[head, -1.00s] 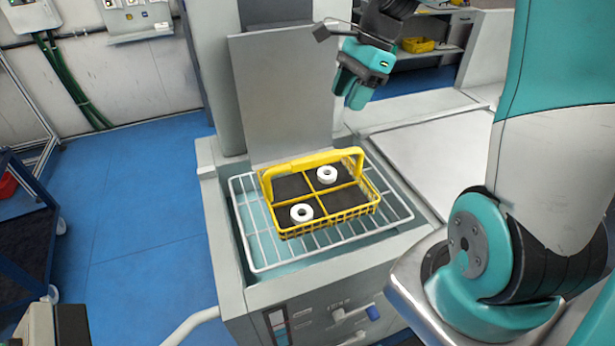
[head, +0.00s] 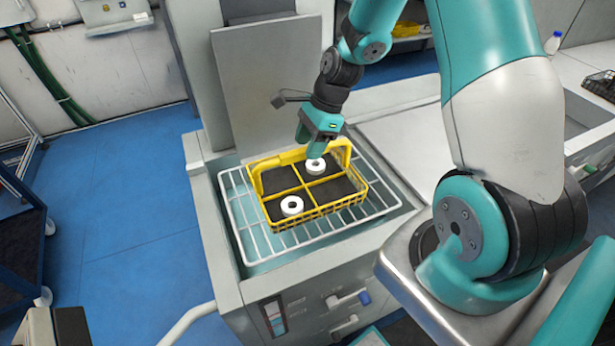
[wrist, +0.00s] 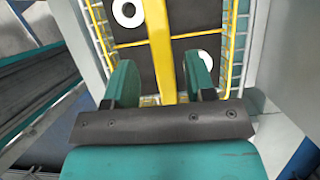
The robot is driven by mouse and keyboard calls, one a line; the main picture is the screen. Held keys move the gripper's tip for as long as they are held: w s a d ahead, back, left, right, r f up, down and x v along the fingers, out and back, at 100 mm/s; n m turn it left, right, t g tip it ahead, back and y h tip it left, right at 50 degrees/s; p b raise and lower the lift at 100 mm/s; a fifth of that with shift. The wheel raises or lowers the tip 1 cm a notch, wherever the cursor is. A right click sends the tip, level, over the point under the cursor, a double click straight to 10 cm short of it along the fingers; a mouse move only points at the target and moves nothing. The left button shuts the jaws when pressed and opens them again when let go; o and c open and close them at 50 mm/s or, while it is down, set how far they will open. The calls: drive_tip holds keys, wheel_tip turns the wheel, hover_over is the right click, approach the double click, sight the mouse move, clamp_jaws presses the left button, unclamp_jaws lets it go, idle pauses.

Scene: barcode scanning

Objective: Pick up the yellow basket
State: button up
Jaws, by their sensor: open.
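The yellow basket (head: 330,208) sits upright on a white wire rack (head: 232,218). It has a dark floor, yellow dividers, a raised handle (head: 280,159) and two white rings (head: 291,206) in separate compartments. My gripper (head: 318,152) hangs just over the handle, right of its middle, and partly covers the handle and far ring. In the wrist view my open gripper (wrist: 161,78) has one finger on each side of the yellow handle (wrist: 160,40). I cannot tell whether the fingers reach down past the handle or touch it.
The rack lies in the recess of a grey machine (head: 205,215) with an upright grey panel (head: 262,90) behind the basket. A flat grey surface (head: 400,145) lies to the right. Blue floor (head: 130,220) is open on the left.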

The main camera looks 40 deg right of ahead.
drive_tip(key=shift+x, duration=1.4)
drive_tip(key=shift+w, duration=0.1)
clamp_jaws()
drive_tip(key=shift+r, duration=0.15)
